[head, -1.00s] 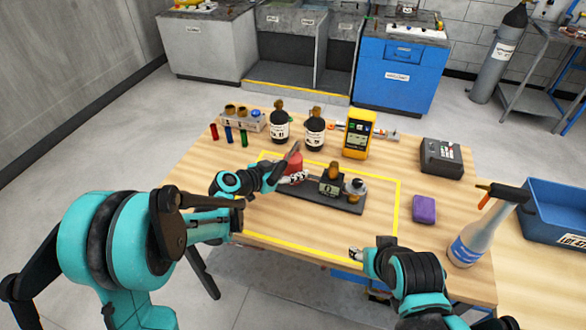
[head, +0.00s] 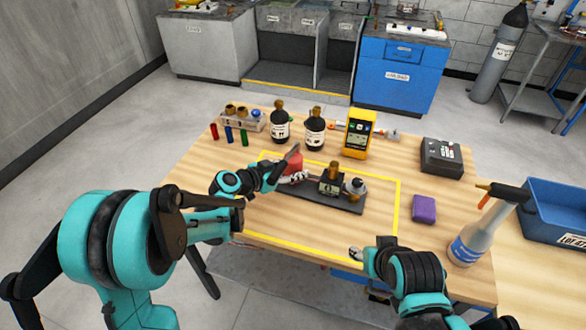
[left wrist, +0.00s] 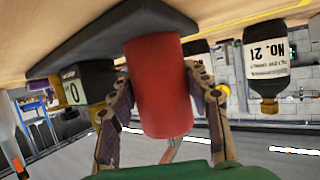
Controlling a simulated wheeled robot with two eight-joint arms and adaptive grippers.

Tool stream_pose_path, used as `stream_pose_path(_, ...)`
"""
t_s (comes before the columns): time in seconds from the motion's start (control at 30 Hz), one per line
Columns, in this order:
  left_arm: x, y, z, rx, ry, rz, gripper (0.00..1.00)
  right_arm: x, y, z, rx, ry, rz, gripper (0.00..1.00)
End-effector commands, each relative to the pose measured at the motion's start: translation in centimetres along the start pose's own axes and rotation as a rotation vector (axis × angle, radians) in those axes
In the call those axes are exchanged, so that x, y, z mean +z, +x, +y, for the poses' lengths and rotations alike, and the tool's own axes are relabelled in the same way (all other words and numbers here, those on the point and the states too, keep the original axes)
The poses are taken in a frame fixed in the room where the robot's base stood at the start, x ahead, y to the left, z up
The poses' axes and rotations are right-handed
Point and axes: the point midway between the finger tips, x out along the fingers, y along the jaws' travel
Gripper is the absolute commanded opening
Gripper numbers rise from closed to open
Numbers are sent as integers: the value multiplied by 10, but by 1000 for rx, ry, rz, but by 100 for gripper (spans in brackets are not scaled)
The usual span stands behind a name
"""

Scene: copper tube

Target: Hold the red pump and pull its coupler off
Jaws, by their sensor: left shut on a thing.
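The red pump (head: 294,161) is a red cylinder at the left end of a dark base plate (head: 318,197). It also fills the middle of the left wrist view (left wrist: 158,88), which is upside down. My left gripper (head: 292,178) is shut on it, one finger on each side in the left wrist view (left wrist: 160,103). A black block (head: 331,180) with a brass top stands mid-plate, and a grey round fitting (head: 356,186) sits at the right end. I cannot tell which part is the coupler. My right gripper (head: 357,254) is over the table's front edge, apart from everything; its opening is unclear.
Yellow tape (head: 398,210) frames the work area. Behind stand two dark bottles (head: 279,128) (head: 314,134), a yellow meter (head: 358,135) and a tube rack (head: 243,120). A purple block (head: 423,209), a spray bottle (head: 470,240) and a blue bin (head: 556,208) are to the right.

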Motion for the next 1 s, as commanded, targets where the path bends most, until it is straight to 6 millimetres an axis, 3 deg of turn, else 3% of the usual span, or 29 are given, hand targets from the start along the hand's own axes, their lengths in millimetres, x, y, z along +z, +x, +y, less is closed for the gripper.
stream_pose_path(0.57,1,-5,3,13,-1,-1,0,0,0,0,0,0,0,47)
stream_pose_path(0.77,5,-42,12,87,29,1,0,0,0,0,0,0,0,47)
stream_pose_path(1.0,13,-110,32,234,90,4,0,0,0,0,0,0,0,47)
